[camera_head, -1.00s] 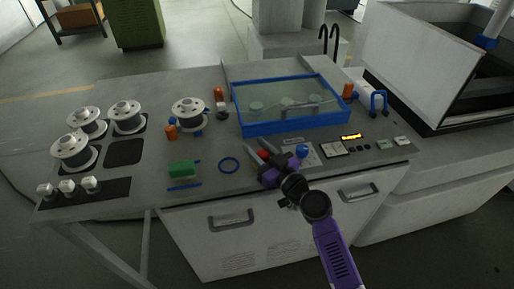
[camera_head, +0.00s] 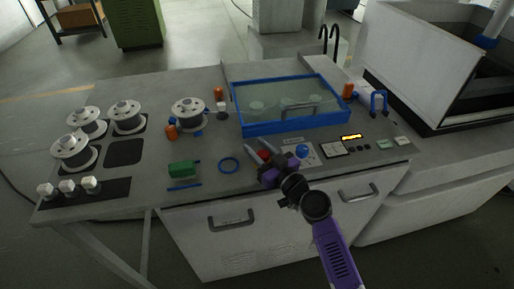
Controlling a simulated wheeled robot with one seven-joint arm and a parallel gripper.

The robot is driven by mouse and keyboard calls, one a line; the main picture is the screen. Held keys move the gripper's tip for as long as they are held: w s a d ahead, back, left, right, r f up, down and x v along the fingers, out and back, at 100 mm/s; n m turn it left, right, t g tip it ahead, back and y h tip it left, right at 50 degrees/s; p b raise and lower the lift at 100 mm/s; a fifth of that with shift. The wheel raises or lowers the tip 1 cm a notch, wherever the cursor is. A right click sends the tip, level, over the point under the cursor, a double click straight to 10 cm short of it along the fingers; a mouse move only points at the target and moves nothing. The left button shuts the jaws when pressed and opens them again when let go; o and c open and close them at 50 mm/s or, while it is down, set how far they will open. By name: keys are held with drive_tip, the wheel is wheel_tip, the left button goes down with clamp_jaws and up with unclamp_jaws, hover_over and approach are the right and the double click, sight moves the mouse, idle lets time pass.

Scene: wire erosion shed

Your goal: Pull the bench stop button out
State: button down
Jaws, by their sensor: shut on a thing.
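The bench stop button (camera_head: 264,154) is a small red knob at the front of the bench panel. My gripper (camera_head: 263,151) reaches it from the front right, with a grey finger on each side. The fingers are shut on the red button. The purple gripper body hides its lower part, so I cannot tell how far it stands out.
A blue knob (camera_head: 302,151) sits just right of my gripper. A blue-framed clear cover (camera_head: 290,127) lies behind it. Several wire spools (camera_head: 188,112) stand at the back left.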

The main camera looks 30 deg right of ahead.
drive_tip(key=shift+r, duration=0.65)
drive_tip(key=c, duration=0.9)
unclamp_jaws()
drive_tip(key=shift+r, duration=0.1)
drive_tip(key=shift+c, duration=0.2)
drive_tip(key=shift+s, duration=0.1)
drive_tip(key=shift+s+d+f+b, duration=0.1)
drive_tip(key=shift+s+f+b, duration=0.1)
drive_tip(key=shift+s+b, duration=0.1)
drive_tip(key=s, duration=0.2)
drive_tip(key=s+b, duration=0.1)
drive_tip(key=s, duration=0.1)
drive_tip(key=s+b, duration=0.1)
drive_tip(key=s, duration=0.2)
drive_tip(key=shift+d+r, duration=0.1)
drive_tip(key=shift+d, duration=0.3)
